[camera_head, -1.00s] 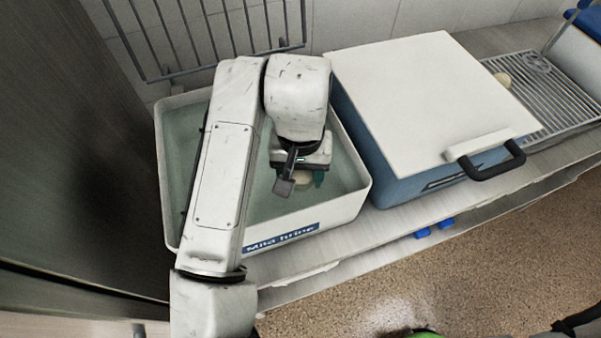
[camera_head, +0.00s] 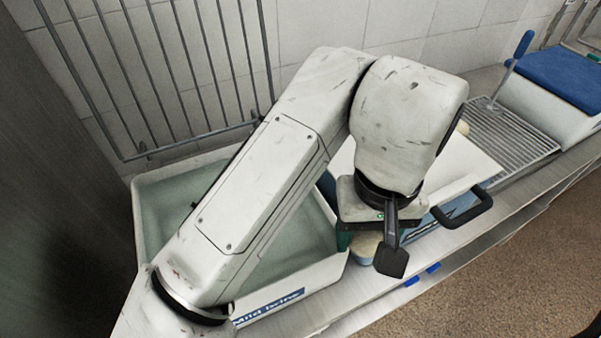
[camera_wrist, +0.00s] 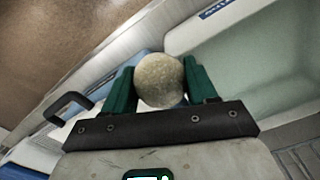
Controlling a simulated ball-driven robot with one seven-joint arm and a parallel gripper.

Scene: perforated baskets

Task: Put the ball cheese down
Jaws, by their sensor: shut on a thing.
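The ball cheese (camera_wrist: 160,80), pale and round, is held between the two green fingers of my gripper (camera_wrist: 161,76) in the wrist view. In the head view the cheese (camera_head: 366,246) shows only partly below my gripper, beside the dark camera bracket. My gripper is shut on it and holds it near the gap between the brine tub (camera_head: 262,304) and the white-lidded blue box (camera_head: 470,165). The tub holds greenish liquid and bears a "Mild brine" label. Whether the cheese touches anything beneath is hidden.
A metal drain rack (camera_head: 505,135) lies to the right of the box, with a small pale round thing (camera_head: 462,127) at its left end. The box has a black handle (camera_head: 465,208). A blue-topped white container (camera_head: 560,75) stands far right. A barred rack (camera_head: 165,75) is at the wall.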

